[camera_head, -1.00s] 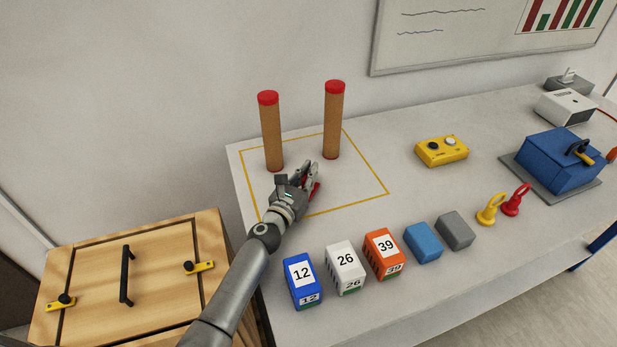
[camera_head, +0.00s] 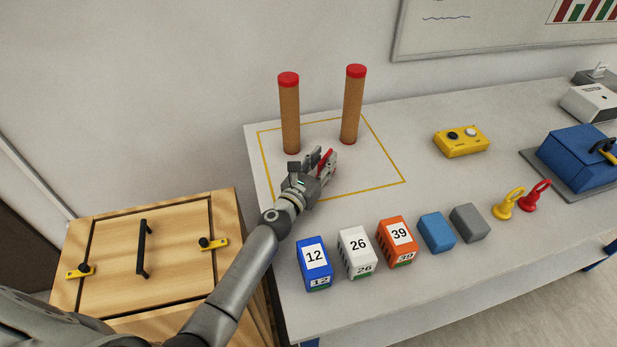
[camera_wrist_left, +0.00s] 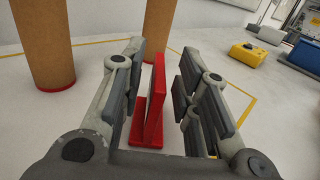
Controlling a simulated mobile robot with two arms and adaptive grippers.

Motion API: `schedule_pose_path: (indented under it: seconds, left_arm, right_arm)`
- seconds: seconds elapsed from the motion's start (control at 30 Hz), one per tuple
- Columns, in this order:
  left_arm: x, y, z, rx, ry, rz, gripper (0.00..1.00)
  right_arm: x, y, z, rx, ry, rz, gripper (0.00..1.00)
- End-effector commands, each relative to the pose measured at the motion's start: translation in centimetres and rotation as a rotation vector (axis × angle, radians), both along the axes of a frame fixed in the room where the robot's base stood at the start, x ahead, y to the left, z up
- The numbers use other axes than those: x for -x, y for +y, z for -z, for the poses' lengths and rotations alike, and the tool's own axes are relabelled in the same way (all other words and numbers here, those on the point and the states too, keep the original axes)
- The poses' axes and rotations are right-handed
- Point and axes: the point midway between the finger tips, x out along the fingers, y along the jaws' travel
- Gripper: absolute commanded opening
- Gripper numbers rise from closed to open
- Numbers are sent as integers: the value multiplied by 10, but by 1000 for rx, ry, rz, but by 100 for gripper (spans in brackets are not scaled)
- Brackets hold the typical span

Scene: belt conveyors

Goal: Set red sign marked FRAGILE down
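The red sign (camera_wrist_left: 154,95) stands upright between the two fingers of my left gripper (camera_wrist_left: 158,85) in the wrist view, with a flat red foot at its base. Gaps show on both sides of it, so the gripper is open around it. In the head view, the left gripper (camera_head: 322,163) is over the yellow-outlined area of the table, in front of two brown posts. A thin part of the red sign (camera_head: 324,160) shows between the fingers. Its FRAGILE marking is not readable. My right gripper is out of view.
Brown posts with red tops, left (camera_head: 290,115) and right (camera_head: 353,105), stand close behind the gripper. Numbered boxes (camera_head: 358,253) and plain blocks (camera_head: 436,232) line the table's front. A yellow button box (camera_head: 461,141) is at right. Free table lies right of the outline.

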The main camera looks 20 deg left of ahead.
Motion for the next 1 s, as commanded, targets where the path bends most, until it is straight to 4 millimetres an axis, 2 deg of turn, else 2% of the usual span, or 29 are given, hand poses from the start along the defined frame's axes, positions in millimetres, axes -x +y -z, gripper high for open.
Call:
schedule_pose_path:
  seconds: [0.3,0.5,0.7,1.0]
  left_arm:
    - [58,11,0,0,1,0,30]
    - [86,17,0,0,0,0,30]
    - [100,19,0,0,0,0,30]
    - [101,20,-1,0,-1,0,30]
  right_arm:
    - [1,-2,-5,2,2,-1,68]
    - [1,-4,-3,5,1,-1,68]
    - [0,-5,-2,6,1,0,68]
    - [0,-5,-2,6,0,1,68]
